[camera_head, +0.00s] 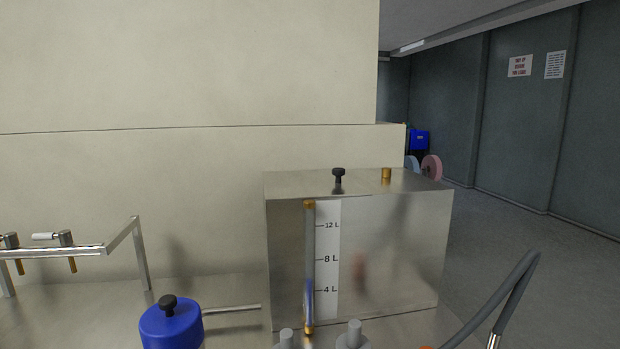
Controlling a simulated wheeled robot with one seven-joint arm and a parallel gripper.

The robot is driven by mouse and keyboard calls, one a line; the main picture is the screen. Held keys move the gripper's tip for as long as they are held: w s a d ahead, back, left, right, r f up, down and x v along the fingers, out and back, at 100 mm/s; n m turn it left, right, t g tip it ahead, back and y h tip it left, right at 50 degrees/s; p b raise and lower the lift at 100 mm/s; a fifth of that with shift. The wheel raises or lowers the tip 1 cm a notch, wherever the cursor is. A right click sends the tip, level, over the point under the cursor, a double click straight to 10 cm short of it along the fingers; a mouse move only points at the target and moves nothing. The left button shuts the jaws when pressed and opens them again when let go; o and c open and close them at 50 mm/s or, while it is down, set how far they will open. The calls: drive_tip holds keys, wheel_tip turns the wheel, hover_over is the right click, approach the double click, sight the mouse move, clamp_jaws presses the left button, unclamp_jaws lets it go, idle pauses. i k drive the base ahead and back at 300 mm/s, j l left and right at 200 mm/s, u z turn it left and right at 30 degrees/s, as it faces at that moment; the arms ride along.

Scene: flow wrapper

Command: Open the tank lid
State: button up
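A boxy metal tank (395,245) stands right of centre, with a level tube (310,250) and a white scale (328,275) marked 4 L, 8 L and 12 L on its front. Its flat top (300,185) looks closed. A black knob (338,178) stands upright on the top, near the middle, and a small brass fitting (386,173) is to its right. I cannot make out a lid seam. Blue shows low in the tube. My gripper is not in view.
A blue container (172,325) with a black knob is at lower left, beside a metal rail (60,252) with taps. Grey cylindrical parts (353,335) and a grey hose (495,298) are in front of the tank. Open floor (530,260) lies to the right.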

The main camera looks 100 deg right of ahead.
sight(333, 183)
drive_tip(key=k+l+z, duration=0.1)
drive_tip(key=k+z, duration=0.3)
drive_tip(key=k+l+z, duration=0.35)
drive_tip(key=j, duration=0.1)
